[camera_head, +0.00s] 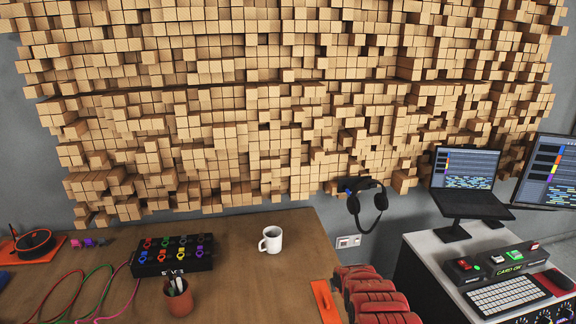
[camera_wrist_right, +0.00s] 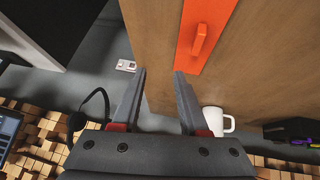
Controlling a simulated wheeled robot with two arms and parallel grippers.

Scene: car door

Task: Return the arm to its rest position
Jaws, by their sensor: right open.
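My right gripper (camera_wrist_right: 160,72) shows in the right wrist view. Its two dark fingers are apart, with nothing between them. Beyond the fingertips lies the wooden desk (camera_wrist_right: 150,30) with an orange plate and handle (camera_wrist_right: 200,42) on it. Neither finger visibly touches anything. My left gripper is not in view.
A white mug (camera_head: 271,240), a black box with coloured knobs (camera_head: 173,256) and a reddish pen pot (camera_head: 178,299) stand on the desk. Headphones (camera_head: 368,205) hang at the desk's right end. A laptop (camera_head: 466,182) and keyboard (camera_head: 509,295) are farther right.

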